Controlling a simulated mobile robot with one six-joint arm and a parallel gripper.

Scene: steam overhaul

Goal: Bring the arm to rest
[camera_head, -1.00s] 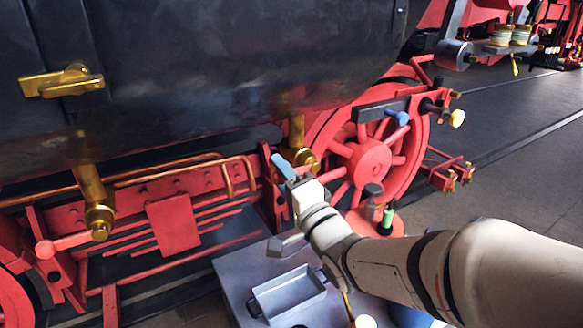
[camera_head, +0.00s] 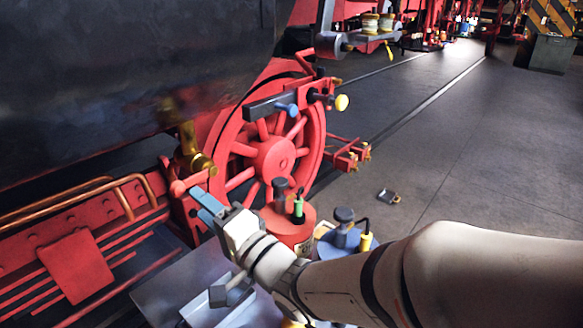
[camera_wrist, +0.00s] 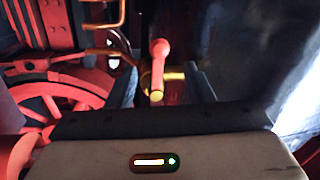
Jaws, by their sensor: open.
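My gripper (camera_head: 207,203) has pale blue-grey fingers and hangs beside the locomotive's lower side, in front of the red frame. In the wrist view its two fingers (camera_wrist: 161,88) stand apart with nothing gripped. A brass drain cock (camera_head: 200,160) is just above the gripper in the head view. Its red lever with a round knob (camera_head: 178,188) points to the left. In the wrist view the red lever (camera_wrist: 160,60) and brass part (camera_wrist: 157,82) appear beyond and between the fingers; I cannot tell the exact gap.
A red spoked wheel (camera_head: 275,160) is behind the gripper. Below my arm is a grey table (camera_head: 165,290) with a grey tray (camera_head: 195,314). A red oil can (camera_head: 290,232) and a blue one (camera_head: 345,235) stand close to the arm. Open floor (camera_head: 480,150) lies to the right.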

